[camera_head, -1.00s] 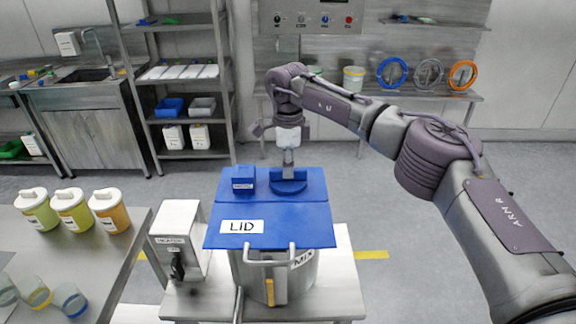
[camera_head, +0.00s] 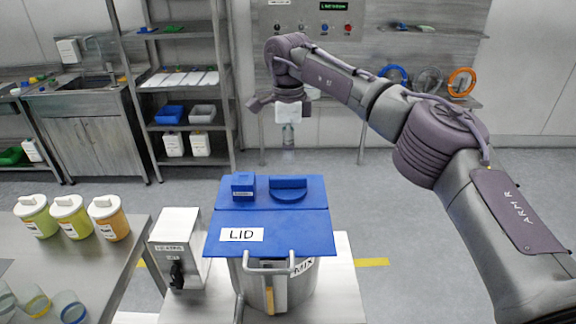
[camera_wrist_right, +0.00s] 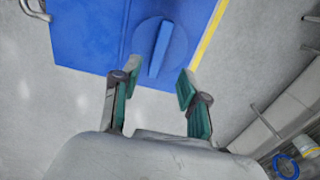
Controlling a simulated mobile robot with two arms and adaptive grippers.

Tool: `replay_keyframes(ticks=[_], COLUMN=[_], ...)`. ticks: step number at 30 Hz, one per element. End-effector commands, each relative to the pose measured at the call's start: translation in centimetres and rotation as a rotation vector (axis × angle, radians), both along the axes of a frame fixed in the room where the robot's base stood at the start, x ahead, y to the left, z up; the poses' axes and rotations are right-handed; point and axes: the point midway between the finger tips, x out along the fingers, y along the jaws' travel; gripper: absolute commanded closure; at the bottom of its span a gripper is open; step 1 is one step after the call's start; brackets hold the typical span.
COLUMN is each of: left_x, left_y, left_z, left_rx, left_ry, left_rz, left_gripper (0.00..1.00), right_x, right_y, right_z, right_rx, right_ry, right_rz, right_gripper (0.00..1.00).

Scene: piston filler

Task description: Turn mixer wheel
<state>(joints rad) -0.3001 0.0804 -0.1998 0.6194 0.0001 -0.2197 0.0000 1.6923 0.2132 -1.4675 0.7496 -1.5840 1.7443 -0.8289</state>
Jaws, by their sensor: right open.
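The mixer wheel (camera_head: 289,190) is a round blue knob with a raised bar across it. It sits on the far part of the blue lid (camera_head: 290,222) of a steel pot (camera_head: 272,290) marked MIX. My right gripper (camera_head: 288,150) hangs above and behind the wheel, apart from it. In the right wrist view, the right gripper (camera_wrist_right: 156,84) is open and empty. The wheel (camera_wrist_right: 160,46) shows just beyond its fingertips, with the bar lined up between the two fingers. My left gripper is in neither view.
A small blue box (camera_head: 243,185) sits on the lid left of the wheel. A heater control box (camera_head: 177,247) stands left of the pot. A side table (camera_head: 95,265) holds lidded containers (camera_head: 109,218) and cups. Shelves stand at the back, with clear floor between.

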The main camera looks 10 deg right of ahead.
Motion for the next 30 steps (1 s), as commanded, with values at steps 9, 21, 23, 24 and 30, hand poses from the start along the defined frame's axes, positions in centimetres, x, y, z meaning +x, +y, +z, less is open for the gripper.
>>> replay_keyframes(ticks=[9, 21, 23, 24, 30], left_x=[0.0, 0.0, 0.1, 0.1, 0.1], left_y=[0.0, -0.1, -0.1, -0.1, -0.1], left_z=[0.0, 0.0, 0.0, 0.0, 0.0], left_rx=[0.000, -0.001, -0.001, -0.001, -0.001], left_ry=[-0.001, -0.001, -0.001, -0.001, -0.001], left_rz=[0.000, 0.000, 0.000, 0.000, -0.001], left_gripper=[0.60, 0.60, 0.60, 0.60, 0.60], right_x=[0.0, 0.0, 0.0, 0.0, 0.0], right_y=[0.1, 0.0, 0.0, 0.0, 0.0], right_z=[4.5, 4.8, 4.8, 4.8, 4.8], right_rx=[0.001, 0.001, 0.001, 0.001, 0.000], right_ry=[-0.002, -0.001, 0.000, 0.000, 0.000], right_rz=[0.000, 0.000, 0.000, 0.000, 0.000], right_gripper=[0.56, 0.56, 0.56, 0.56, 0.56])
